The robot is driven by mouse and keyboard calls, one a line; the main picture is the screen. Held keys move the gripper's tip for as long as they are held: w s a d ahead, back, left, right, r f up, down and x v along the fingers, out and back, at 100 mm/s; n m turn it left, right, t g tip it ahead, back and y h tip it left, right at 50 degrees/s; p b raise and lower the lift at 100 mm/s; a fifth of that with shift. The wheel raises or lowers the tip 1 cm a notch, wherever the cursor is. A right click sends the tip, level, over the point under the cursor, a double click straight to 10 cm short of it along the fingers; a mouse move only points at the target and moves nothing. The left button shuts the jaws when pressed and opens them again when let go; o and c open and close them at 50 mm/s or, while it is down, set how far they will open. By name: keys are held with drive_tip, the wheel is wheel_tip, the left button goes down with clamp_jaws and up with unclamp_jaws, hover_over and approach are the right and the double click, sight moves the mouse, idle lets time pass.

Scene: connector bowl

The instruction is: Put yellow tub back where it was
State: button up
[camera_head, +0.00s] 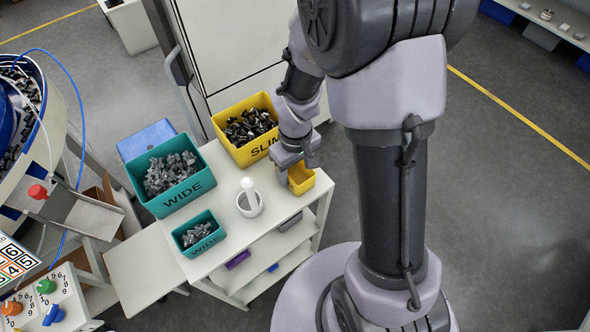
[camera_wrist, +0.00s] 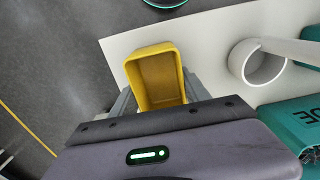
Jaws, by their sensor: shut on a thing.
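The small yellow tub (camera_head: 301,181) is at the right end of the white bench top, directly under my gripper (camera_head: 294,163). In the wrist view the yellow tub (camera_wrist: 158,78) is empty and sits between the two grey fingers of my gripper (camera_wrist: 155,92). My gripper is shut on the tub. Whether the tub's base touches the bench top cannot be told.
The white bench top (camera_head: 268,222) has a large yellow SLIM bin (camera_head: 255,150), a large teal WIDE bin (camera_head: 190,196) and a small teal WIDE tub (camera_head: 204,247), all holding metal connectors. A white cup (camera_head: 250,207) with a handle-like rod stands mid-bench. The front right top is clear.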

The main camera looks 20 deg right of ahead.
drive_tip(key=o, duration=1.4)
